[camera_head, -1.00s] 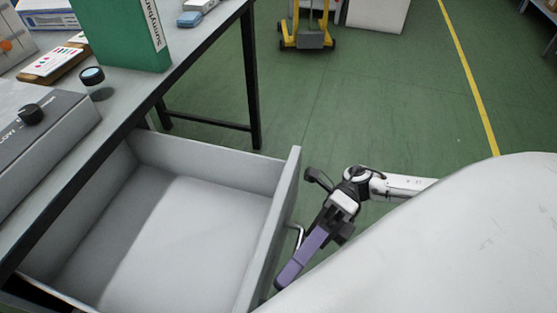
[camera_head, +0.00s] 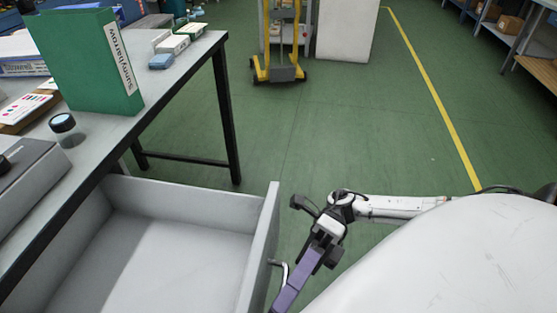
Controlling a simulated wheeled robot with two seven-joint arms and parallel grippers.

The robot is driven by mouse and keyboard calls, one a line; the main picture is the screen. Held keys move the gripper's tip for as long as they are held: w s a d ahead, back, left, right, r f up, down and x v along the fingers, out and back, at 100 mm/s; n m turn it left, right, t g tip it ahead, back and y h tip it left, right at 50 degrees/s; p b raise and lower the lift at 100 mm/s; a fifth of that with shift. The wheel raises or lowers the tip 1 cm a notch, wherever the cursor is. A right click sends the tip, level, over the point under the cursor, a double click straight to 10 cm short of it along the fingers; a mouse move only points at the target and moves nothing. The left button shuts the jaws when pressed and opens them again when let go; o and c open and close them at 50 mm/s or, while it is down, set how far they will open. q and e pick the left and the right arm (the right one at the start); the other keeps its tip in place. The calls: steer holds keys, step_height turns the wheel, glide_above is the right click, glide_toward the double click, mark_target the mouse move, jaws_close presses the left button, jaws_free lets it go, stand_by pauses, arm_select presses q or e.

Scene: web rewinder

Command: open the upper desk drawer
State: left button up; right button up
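The desk drawer (camera_head: 170,245) is pulled well out from under the desk, and its empty pale inside shows. Its front panel (camera_head: 262,245) faces right, with a metal handle (camera_head: 283,268) on the outer face. My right arm comes in from the right. Its purple and dark end, with the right gripper (camera_head: 291,288), is beside the handle, outside the front panel. The fingertips cannot be made out, so I cannot tell whether they grip the handle. My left gripper is not in view. Any lower drawer is out of view.
The desk (camera_head: 105,140) carries a green binder (camera_head: 90,65), a small round black-topped item (camera_head: 62,123) and a grey control box (camera_head: 25,175). A yellow wheeled stacker (camera_head: 278,70) stands at the back beside a white cabinet (camera_head: 345,30). The green floor between is clear.

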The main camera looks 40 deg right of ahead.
steer(key=b+v, duration=0.1)
steer(key=v, duration=0.7)
steer(key=shift+d, duration=0.15)
